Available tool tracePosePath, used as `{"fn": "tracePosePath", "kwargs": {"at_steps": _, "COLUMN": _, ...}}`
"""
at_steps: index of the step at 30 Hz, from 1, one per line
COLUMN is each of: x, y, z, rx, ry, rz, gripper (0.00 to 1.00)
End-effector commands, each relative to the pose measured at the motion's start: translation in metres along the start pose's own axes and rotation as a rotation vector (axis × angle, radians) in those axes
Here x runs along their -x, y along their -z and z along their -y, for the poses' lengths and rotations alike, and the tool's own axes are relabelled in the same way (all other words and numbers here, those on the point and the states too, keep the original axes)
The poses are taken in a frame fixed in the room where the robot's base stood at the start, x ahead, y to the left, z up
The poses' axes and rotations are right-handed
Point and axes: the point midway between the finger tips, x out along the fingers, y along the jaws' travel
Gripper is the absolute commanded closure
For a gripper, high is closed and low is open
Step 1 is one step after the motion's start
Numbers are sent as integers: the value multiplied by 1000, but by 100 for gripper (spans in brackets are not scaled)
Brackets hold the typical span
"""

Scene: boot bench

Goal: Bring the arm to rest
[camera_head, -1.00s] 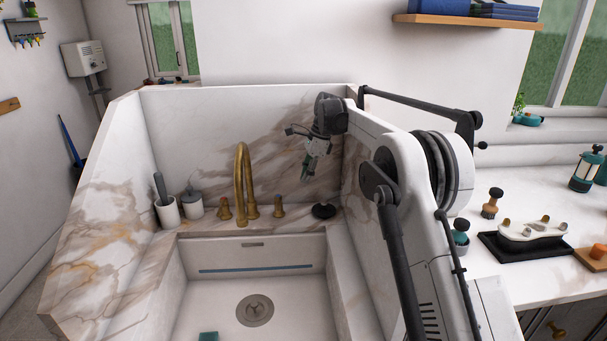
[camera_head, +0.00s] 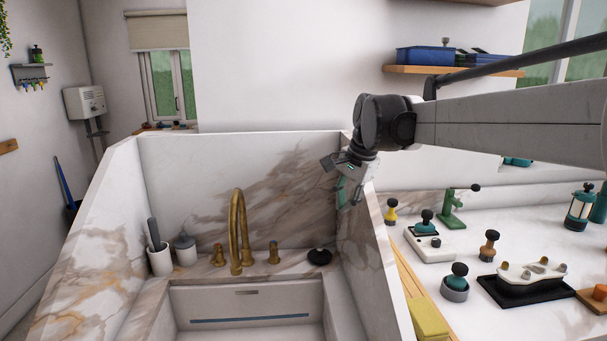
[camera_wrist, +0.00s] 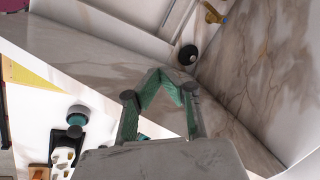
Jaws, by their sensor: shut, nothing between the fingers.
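My gripper (camera_head: 346,192) hangs at the right end of the marble sink surround, in front of its back wall and above the right side wall. It points down, with grey-green fingers. In the wrist view the fingers (camera_wrist: 163,72) lean in and meet at the tips, with nothing held between them.
The marble sink (camera_head: 245,299) has a brass tap (camera_head: 238,230) and a black round-based item (camera_head: 319,256) on its back ledge. The counter at right holds several items, including a green press (camera_head: 452,210) and a black tray (camera_head: 511,296). A shelf (camera_head: 410,70) is behind my arm.

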Motion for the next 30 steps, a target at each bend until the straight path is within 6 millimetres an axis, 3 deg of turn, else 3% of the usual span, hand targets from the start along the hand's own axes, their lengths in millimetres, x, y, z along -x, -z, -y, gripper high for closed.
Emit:
{"fn": "tracePosePath", "kwargs": {"at_steps": 6, "x": 29, "y": -26, "z": -55, "rx": 142, "ry": 24, "rz": -69, "gripper": 100}}
{"fn": "tracePosePath", "kwargs": {"at_steps": 15, "x": 49, "y": -64, "z": -133, "rx": 344, "ry": 38, "rz": -170, "gripper": 100}}
{"fn": "tracePosePath", "kwargs": {"at_steps": 23, "x": 48, "y": -99, "z": -203, "rx": 520, "ry": 34, "rz": -262, "gripper": 100}}
{"fn": "tracePosePath", "kwargs": {"at_steps": 30, "x": 32, "y": -131, "z": -267, "rx": 684, "ry": 14, "rz": -347, "gripper": 100}}
